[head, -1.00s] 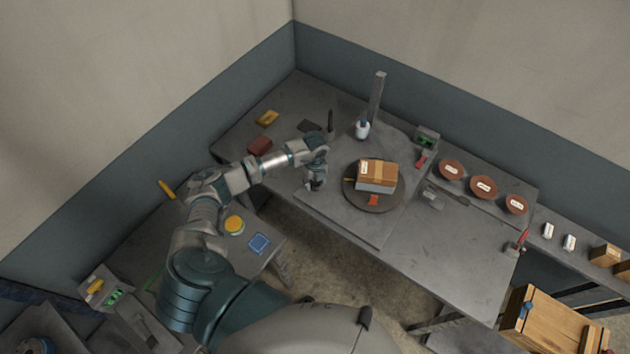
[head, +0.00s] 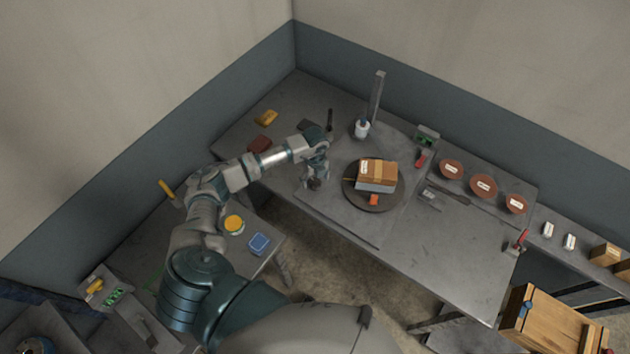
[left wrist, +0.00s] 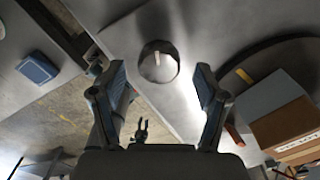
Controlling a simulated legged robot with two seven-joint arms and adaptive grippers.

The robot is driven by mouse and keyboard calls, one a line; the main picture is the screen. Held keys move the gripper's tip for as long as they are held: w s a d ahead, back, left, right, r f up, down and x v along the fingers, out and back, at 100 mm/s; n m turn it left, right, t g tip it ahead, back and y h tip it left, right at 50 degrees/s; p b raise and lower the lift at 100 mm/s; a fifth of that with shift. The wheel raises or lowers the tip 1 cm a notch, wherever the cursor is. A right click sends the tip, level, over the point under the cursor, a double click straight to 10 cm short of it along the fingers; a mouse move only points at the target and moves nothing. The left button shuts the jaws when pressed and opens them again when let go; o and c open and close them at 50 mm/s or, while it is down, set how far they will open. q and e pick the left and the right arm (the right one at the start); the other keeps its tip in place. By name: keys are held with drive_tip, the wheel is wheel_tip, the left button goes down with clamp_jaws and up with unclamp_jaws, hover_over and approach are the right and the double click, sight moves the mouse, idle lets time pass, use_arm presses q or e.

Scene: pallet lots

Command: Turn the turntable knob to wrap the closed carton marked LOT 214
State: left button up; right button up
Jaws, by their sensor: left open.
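A closed brown-and-grey carton (head: 376,176) with tape and a pale label sits on the round dark turntable (head: 352,198). The label is too small to read. The carton also shows at the right edge of the left wrist view (left wrist: 290,128), on the turntable disc (left wrist: 250,62). A round grey knob (left wrist: 159,66) with a pale pointer line stands on the plate beside the turntable. My left gripper (head: 313,184) is over this spot and hides the knob in the head view. In the left wrist view its open fingers (left wrist: 159,80) are apart, with the knob appearing between and just beyond their tips. Contact is not visible.
A grey mast (head: 377,98) and a white roll (head: 361,129) stand behind the turntable. Several reddish discs (head: 483,186) lie to the right. A side table holds a yellow-lidded jar (head: 234,224) and a blue container (head: 259,243).

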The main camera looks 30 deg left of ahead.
use_arm(q)
wheel_tip(320, 180, up, 10)
idle(0.3)
idle(1.5)
wheel_tip(320, 180, up, 5)
drive_tip(key=m+b, duration=1.1)
drive_tip(key=m, duration=1.4)
hover_over(315, 181)
wheel_tip(315, 181, down, 17)
drive_tip(key=shift+s+r+p, duration=0.1)
drive_tip(key=shift+s+p, duration=0.05)
drive_tip(key=shift+p, duration=0.35)
drive_tip(key=shift+d, duration=0.1)
drive_tip(key=c, duration=1.2)
